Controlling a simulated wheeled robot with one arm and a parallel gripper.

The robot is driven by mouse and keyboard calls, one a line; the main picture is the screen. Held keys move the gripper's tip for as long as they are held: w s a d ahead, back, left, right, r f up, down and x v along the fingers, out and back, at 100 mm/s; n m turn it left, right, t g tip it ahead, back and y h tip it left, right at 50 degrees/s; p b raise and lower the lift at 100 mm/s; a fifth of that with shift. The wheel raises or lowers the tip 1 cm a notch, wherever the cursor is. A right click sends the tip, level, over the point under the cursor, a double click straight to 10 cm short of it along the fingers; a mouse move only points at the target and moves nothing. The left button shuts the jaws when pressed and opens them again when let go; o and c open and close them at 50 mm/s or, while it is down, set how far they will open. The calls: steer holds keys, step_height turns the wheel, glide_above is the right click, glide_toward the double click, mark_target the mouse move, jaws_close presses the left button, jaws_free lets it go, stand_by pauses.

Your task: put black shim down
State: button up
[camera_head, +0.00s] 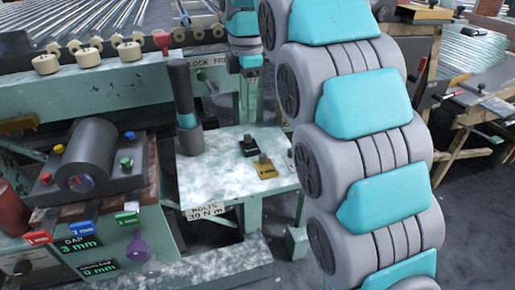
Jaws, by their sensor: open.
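A small black shim (248,146) lies on the worn white top of a low table (215,175), with a small knob-like part standing up from it. A yellow shim (265,168) of similar shape lies just in front of it, to the right. A third small pale piece (291,156) is partly hidden by my arm. My gripper (243,68) is at the end of my grey and teal arm, above and behind the black shim and apart from it. It is open and appears empty; its fingertips are small and hard to make out.
A dark cylindrical tool (184,105) stands upright at the table's left rear. A roller conveyor (85,55) runs behind. My arm hides the right middle.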

mark_target(247, 135)
step_height(247, 135, down, 2)
steer(key=shift+f+b, duration=0.15)
steer(key=shift+b, duration=0.4)
steer(key=shift+w+a+f+p, duration=0.1)
steer(key=shift+f+p, duration=0.05)
steer(key=shift+f, duration=1.1)
steer(key=shift+a+f+p, duration=0.1)
steer(key=shift+f+p, duration=0.05)
steer(key=shift+f, duration=1.1)
jaws_close()
